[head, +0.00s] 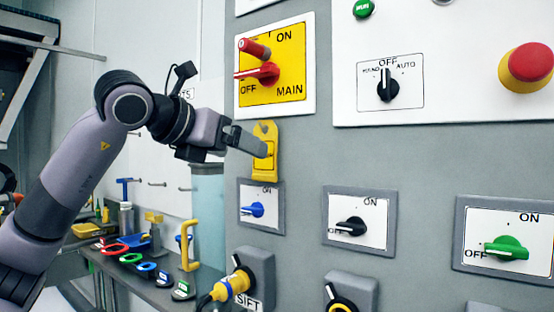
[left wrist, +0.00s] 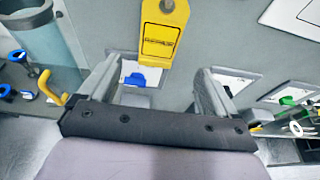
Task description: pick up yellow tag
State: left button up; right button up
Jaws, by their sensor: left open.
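The yellow tag (head: 266,168) hangs upright on the grey panel, below the yellow main switch plate. In the left wrist view the tag (left wrist: 162,38) is at the top centre, with a hole near its upper part and a dark printed label. My left gripper (head: 262,147) is in front of the tag and overlaps its middle in the head view. In the left wrist view the gripper (left wrist: 157,78) has its fingers spread apart with nothing between them; the tag lies beyond and above them. Contact with the tag cannot be told. My right gripper is not in view.
The main switch (head: 262,73) is above the tag. A blue switch (head: 258,209) is close below, with black (head: 351,227) and green (head: 507,248) switches to the right. A red emergency button (head: 529,66) protrudes at upper right. A cluttered bench (head: 165,297) stands at lower left.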

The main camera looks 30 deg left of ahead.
pick_arm(q)
jog(key=p+x, duration=0.2)
jog(key=x, duration=0.4)
jog(key=shift+w+r+y, duration=0.2)
jog(key=shift+w+y, duration=0.1)
jog(key=shift+w, duration=0.2)
jog(key=shift+a, duration=0.1)
jog(key=c, duration=1.1)
